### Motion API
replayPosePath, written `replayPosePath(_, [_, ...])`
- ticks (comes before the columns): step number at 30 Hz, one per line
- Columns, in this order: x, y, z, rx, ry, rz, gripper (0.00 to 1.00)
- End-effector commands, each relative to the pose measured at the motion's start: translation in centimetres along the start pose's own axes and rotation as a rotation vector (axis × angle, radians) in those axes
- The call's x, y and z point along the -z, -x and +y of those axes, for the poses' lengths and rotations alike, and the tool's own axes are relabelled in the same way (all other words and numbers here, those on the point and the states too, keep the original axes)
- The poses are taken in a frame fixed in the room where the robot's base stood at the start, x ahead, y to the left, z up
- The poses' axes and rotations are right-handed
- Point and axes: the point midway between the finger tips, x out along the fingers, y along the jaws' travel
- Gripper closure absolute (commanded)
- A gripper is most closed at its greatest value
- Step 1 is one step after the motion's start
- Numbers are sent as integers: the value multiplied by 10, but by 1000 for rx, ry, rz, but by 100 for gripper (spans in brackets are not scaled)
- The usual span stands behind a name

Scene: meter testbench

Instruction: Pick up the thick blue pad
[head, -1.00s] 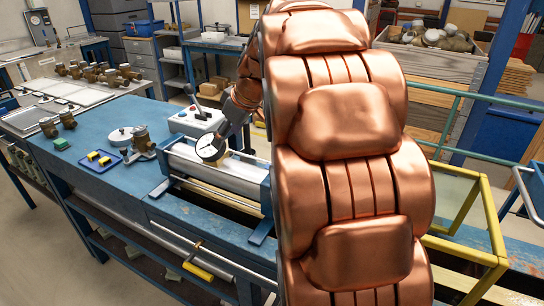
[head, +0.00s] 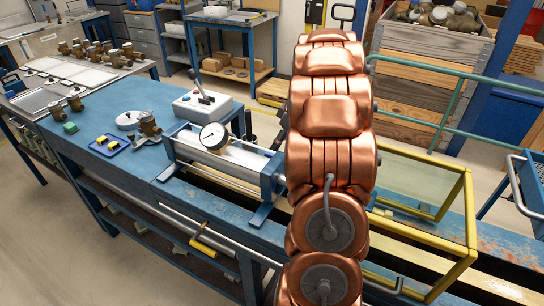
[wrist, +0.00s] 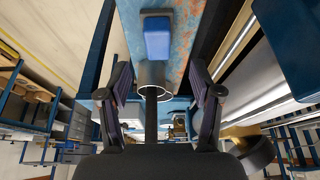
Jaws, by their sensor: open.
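In the wrist view, a thick blue pad (wrist: 157,40) lies on a worn blue surface at the top middle, beyond my fingertips. My gripper (wrist: 160,85) is open, with one dark finger on each side and nothing visibly held between them. The pad lies apart from both fingers, roughly in line with the gap. In the head view I cannot make out the blue pad, and my copper-coloured arm hides part of the bench and most of my gripper.
A metal cylinder (wrist: 152,75) shows below the pad in the wrist view. In the head view, a round gauge (head: 213,136) stands on the test rig left of my arm. A blue tray (head: 121,147) lies farther left. A yellow frame (head: 470,215) stands right.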

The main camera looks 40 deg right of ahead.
Motion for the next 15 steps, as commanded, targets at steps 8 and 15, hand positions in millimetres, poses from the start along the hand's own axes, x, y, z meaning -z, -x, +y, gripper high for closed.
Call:
replayPosePath(8, [-1,-22,1,5,-1,-4,35])
replayPosePath(15, [-2,-50,3,3,1,-2,35])
